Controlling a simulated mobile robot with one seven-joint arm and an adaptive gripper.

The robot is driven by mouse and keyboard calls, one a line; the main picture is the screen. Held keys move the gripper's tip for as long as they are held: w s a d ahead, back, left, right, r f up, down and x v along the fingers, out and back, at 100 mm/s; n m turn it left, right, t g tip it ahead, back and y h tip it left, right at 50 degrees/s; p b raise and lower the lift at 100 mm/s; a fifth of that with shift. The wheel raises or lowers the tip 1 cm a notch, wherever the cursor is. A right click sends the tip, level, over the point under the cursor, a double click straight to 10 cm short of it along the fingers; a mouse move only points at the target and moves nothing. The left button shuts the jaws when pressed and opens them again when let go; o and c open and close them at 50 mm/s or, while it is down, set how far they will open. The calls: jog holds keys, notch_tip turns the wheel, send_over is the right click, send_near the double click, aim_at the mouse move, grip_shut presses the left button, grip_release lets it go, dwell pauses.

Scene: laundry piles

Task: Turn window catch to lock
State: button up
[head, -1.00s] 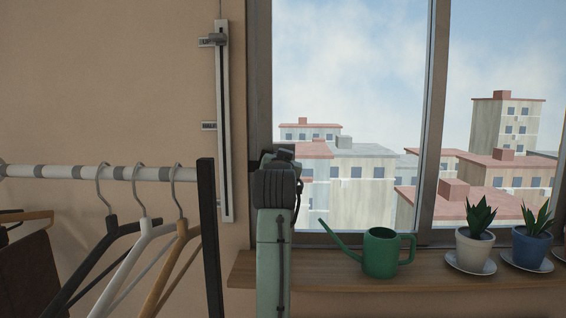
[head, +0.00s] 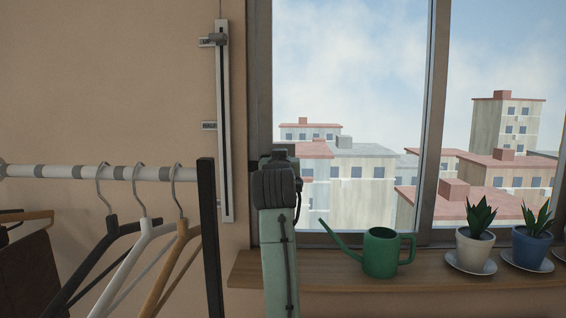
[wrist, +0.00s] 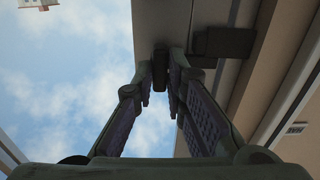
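The window catch shows in the wrist view as a dark piece (wrist: 160,62) between my fingertips, at the edge of the grey window frame (wrist: 164,22). My gripper (wrist: 161,74) has its two fingers drawn fairly close around that piece. I cannot tell if both pads touch it. A dark block (wrist: 225,42) sits on the frame just right of the fingers. In the head view my wrist hides most of the catch area at the left window post (head: 259,100); only a small dark bit shows left of it.
A green watering can (head: 381,252) stands on the wooden sill (head: 330,283) just right of my arm. Two potted plants (head: 476,250) (head: 532,247) stand farther right. A clothes rail (head: 60,171) with hangers and a dark post (head: 209,235) are close on the left.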

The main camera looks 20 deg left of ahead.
jog(key=o, duration=0.4)
jog(key=v, duration=1.2)
dwell(0.3)
